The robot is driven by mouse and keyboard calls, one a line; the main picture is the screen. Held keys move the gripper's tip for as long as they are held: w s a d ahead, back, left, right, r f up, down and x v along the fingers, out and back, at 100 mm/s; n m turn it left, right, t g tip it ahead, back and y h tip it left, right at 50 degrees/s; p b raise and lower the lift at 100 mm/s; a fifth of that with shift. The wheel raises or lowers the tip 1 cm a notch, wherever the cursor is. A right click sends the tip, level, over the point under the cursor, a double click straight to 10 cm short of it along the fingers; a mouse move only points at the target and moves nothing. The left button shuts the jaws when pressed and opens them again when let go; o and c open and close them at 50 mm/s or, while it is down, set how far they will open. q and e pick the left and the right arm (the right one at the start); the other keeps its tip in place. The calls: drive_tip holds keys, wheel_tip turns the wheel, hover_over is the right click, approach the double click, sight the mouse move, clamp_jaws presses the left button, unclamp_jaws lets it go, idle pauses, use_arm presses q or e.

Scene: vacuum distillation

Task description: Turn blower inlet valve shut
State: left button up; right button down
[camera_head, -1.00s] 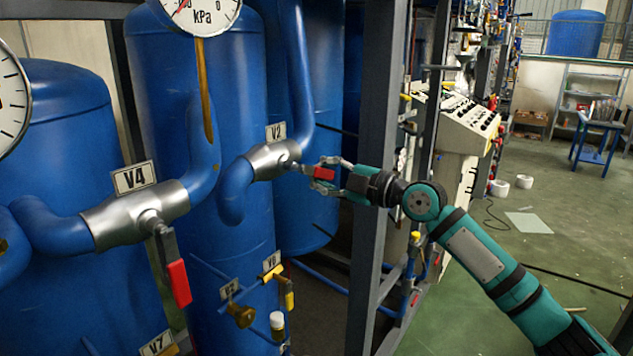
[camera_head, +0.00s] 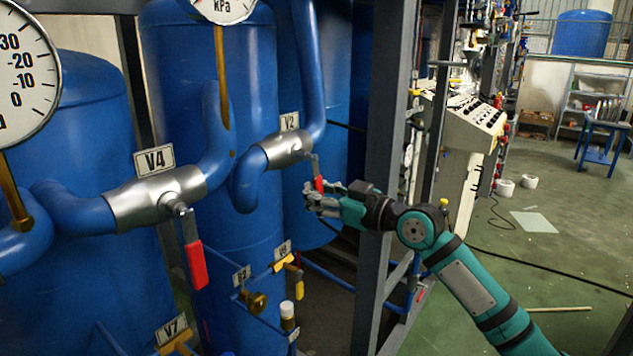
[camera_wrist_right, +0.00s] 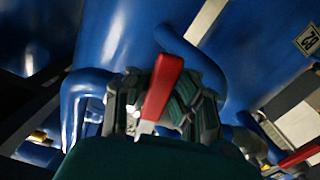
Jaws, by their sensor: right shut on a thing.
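The valve labelled V2 (camera_head: 287,149) is a silver body on a blue pipe, with a red-gripped lever (camera_head: 319,184). The lever now points steeply down, slightly right, from its pivot. My right gripper (camera_head: 318,193) is shut on the red lever, coming from the right. In the right wrist view, the red lever (camera_wrist_right: 162,86) stands between my gripper's fingers (camera_wrist_right: 157,104). My left gripper is not in view.
Valve V4 (camera_head: 150,203) with a hanging red lever (camera_head: 196,264) is at the left. A grey steel post (camera_head: 385,150) stands just behind my right wrist. Small yellow-handled valves (camera_head: 284,262) are below. Open floor (camera_head: 560,260) lies to the right.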

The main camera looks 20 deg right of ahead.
drive_tip(key=shift+s+a+f+m+p, duration=0.3)
drive_tip(key=shift+a+m+p, duration=0.1)
drive_tip(key=shift+m, duration=0.25)
drive_tip(key=shift+s+a+f+m+p, duration=0.25)
drive_tip(key=shift+m+p, duration=0.15)
drive_tip(key=shift+m, duration=0.25)
drive_tip(key=c, duration=1.7)
unclamp_jaws()
drive_tip(key=shift+s, duration=0.1)
drive_tip(key=shift+c, duration=0.2)
drive_tip(key=o, duration=0.6)
drive_tip(key=shift+s+d+r, duration=0.4)
drive_tip(key=shift+s+d, duration=0.15)
drive_tip(key=v, duration=1.1)
drive_tip(key=shift+s, duration=0.1)
